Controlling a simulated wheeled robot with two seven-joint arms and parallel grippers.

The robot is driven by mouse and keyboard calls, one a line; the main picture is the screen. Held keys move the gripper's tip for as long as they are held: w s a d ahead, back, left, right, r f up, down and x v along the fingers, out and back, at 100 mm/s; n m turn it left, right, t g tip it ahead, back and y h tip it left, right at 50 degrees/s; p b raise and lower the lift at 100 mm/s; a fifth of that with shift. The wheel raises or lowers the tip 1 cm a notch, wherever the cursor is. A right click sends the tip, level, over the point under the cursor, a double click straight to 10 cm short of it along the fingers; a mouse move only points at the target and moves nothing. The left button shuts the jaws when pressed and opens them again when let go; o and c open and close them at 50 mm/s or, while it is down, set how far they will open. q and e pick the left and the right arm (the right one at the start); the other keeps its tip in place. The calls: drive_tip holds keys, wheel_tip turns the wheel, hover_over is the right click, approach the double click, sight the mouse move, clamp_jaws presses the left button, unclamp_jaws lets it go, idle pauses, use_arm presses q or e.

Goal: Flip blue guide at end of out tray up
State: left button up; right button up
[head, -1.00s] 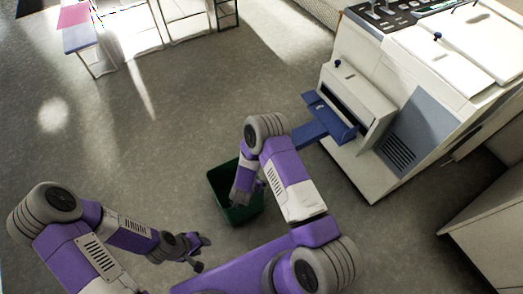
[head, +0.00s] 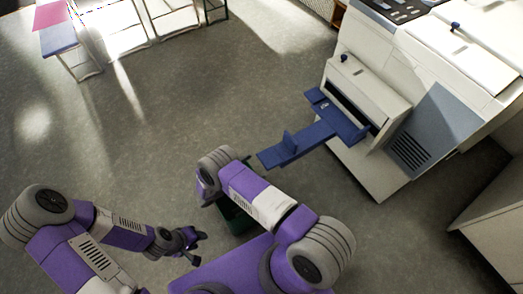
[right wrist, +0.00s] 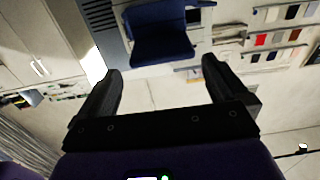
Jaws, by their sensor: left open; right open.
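The blue out tray (head: 318,133) sticks out from the front of the white machine in the head view. Near its outer end a small blue fin (head: 289,140) stands up, and a flat blue end piece (head: 270,157) lies beyond it; I cannot tell which is the guide. My right gripper (right wrist: 163,88) is open and empty in the right wrist view, with blue tray parts (right wrist: 160,35) ahead of its fingers, apart from them. In the head view it is mostly hidden behind my right arm. My left gripper (head: 197,246) is open and empty at lower left, far from the tray.
The white machine (head: 365,160) stands at right, with a pale cabinet (head: 492,220) beside it. A dark green bin (head: 236,220) is partly hidden behind my right arm. A small table (head: 58,38) and bright frames are at upper left. The floor between is clear.

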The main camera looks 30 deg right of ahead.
sight(267, 159)
drive_tip(key=shift+w+d, duration=0.1)
drive_tip(key=shift+w, duration=0.2)
drive_tip(key=d+b, duration=0.1)
drive_tip(key=d, duration=0.6)
drive_tip(key=shift+w+d, duration=0.1)
use_arm(q)
drive_tip(key=shift+w+f, duration=0.2)
drive_tip(key=shift+f, duration=0.25)
